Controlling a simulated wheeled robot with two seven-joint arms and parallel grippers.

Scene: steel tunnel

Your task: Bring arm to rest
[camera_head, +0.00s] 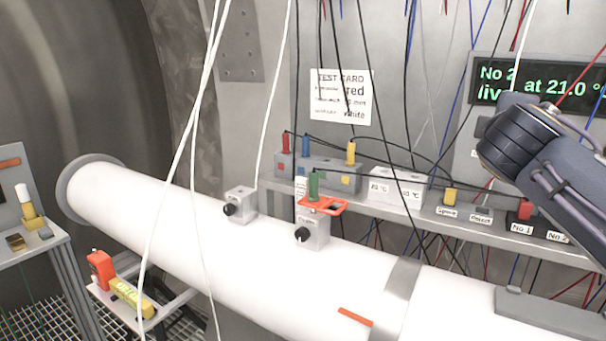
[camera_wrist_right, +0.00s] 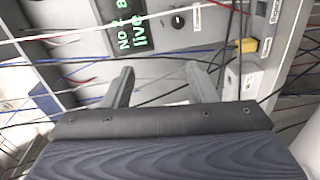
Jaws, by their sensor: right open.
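My right arm (camera_head: 545,150) comes in from the right in the head view, raised in front of the grey wall panel. Its gripper fingers cannot be made out there. In the right wrist view my right gripper (camera_wrist_right: 160,82) shows two grey fingers spread apart with nothing between them. Behind the fingers are cables, the shelf and the display screen (camera_wrist_right: 135,30). My left gripper is in neither view.
A big white pipe (camera_head: 230,250) crosses the front, carrying two grey knob boxes (camera_head: 240,204). A shelf (camera_head: 410,213) with plugs and labelled boxes runs behind it. Loose cables hang throughout. A side stand (camera_head: 30,250) and a red-yellow tool (camera_head: 120,285) are at left.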

